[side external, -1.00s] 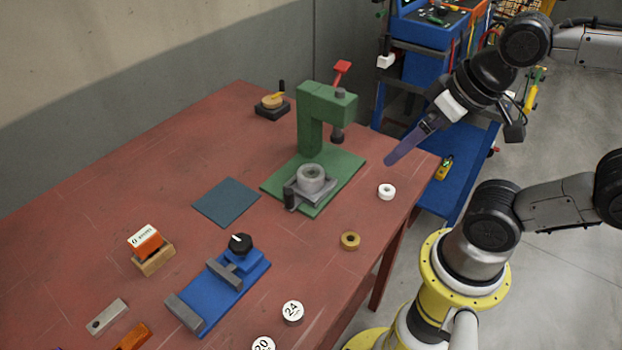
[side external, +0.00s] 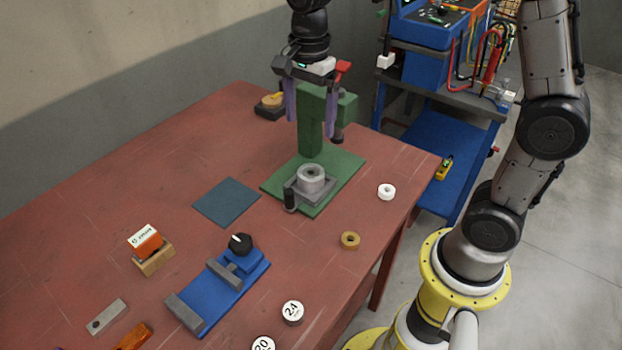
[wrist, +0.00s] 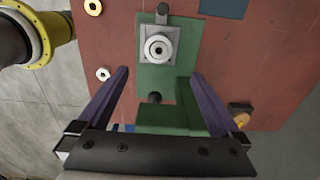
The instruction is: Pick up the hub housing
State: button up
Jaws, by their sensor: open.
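The hub housing (side external: 311,177), a round grey ring-shaped part with a central bore, sits upright in a grey holder (side external: 290,196) on the green press's base plate. It shows again in the wrist view (wrist: 158,47), in the upper middle. My gripper (side external: 310,128) is open and empty, pointing down with purple fingers. In the side view it overlaps the green press (side external: 312,115), higher than the housing. In the wrist view the gripper (wrist: 160,73) has its fingers wide apart, and the housing appears between and beyond their tips, apart from them.
The press's upright and ram (side external: 337,135) stand close behind the housing and near my fingers. A white ring (side external: 386,191) and a brass ring (side external: 350,240) lie to the right. A flat blue-grey mat (side external: 227,202) lies left. A blue fixture (side external: 220,290) stands nearer the front.

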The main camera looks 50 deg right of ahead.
aim_at(310, 172)
notch_tip(310, 172, down, 14)
jog(key=shift+s+r, duration=0.1)
jog(key=shift+s, duration=0.05)
dwell(0.5)
grip_shut()
dwell(0.4)
